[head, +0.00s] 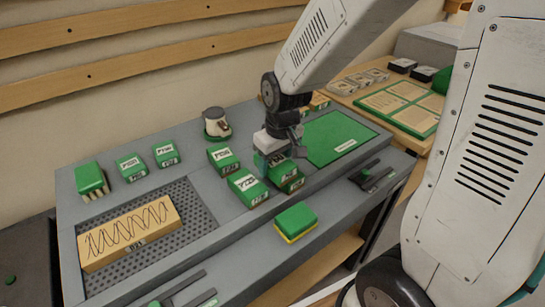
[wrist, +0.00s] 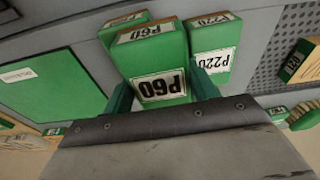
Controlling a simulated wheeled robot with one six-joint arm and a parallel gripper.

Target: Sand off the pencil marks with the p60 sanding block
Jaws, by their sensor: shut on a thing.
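My gripper (head: 274,156) points down over the group of green sanding blocks near the middle of the bench. In the wrist view its teal fingers (wrist: 162,88) are shut on the sides of a green block labelled P60 (wrist: 155,52). The held block is partly hidden in the head view, and I cannot tell whether it is clear of what lies below. A wooden board with dark looping pencil marks (head: 130,233) lies on the perforated mat (head: 200,212) at the left, well away from my gripper.
A P220 block (wrist: 215,42) is close beside the held one, and another green block (wrist: 122,27) is behind it. More green blocks (head: 131,166) and a cup-like container (head: 216,122) stand toward the back. A green-and-yellow block (head: 295,221) sits at the front; a green pad (head: 335,135) lies right.

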